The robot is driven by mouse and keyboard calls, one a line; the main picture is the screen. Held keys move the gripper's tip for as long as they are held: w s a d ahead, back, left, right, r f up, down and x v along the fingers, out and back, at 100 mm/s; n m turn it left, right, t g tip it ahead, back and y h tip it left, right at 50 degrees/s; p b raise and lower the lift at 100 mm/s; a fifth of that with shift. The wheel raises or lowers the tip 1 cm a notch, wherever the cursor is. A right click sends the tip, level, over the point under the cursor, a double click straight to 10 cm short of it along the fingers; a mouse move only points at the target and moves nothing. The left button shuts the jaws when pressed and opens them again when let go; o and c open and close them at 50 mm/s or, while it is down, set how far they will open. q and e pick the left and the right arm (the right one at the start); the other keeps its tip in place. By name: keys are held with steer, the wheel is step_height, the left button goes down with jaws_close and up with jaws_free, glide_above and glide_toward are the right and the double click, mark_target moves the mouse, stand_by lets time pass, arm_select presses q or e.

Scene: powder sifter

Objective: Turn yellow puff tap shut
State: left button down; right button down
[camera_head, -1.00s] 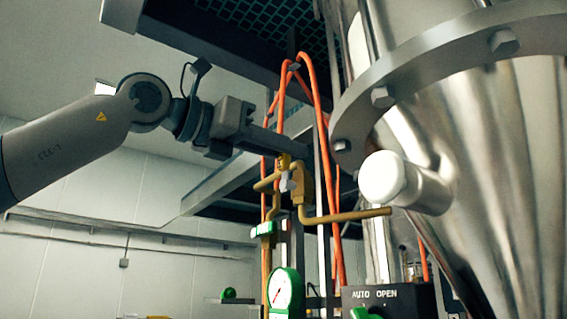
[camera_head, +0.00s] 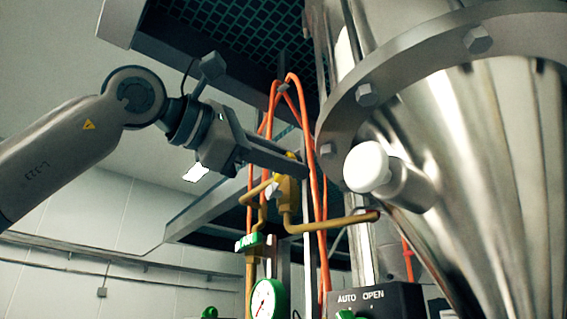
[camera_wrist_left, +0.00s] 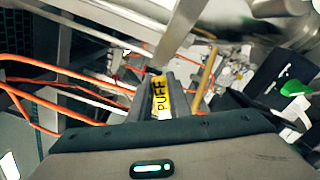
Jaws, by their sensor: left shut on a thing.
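The yellow puff tap (camera_head: 289,188) sits on a brass-coloured pipe in the middle of the head view. In the left wrist view its yellow handle with the black word PUFF (camera_wrist_left: 160,99) lies between my two fingers. My left gripper (camera_head: 297,166) comes in from the left and is shut on the handle, also in the left wrist view (camera_wrist_left: 160,84). The fingers hide most of the handle in the head view. My right gripper is in neither view.
Orange hoses (camera_head: 272,115) loop just behind my left gripper. The large steel cone (camera_head: 470,170) with its bolted flange stands close at right. A green-rimmed gauge (camera_head: 264,299) and a black AUTO OPEN switch box (camera_head: 385,300) are below.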

arm_select(q)
steer(key=m, duration=0.1)
steer(key=f+m, duration=0.1)
steer(key=m, duration=0.1)
steer(key=shift+s+d+f, duration=0.2)
steer(key=shift+s+f, duration=0.05)
steer(key=shift+s+f+m, duration=0.1)
steer(key=shift+f+m, duration=0.35)
steer(key=shift+m, duration=0.4)
steer(key=shift+f+m, duration=0.4)
steer(key=shift+m, duration=0.45)
steer(key=shift+d, duration=0.1)
steer(key=c, duration=1.6)
jaws_free()
steer(key=shift+c, duration=0.2)
steer(key=shift+s, duration=0.1)
steer(key=b+v, duration=0.6)
steer(key=v, duration=1.1)
steer(key=shift+a, duration=0.2)
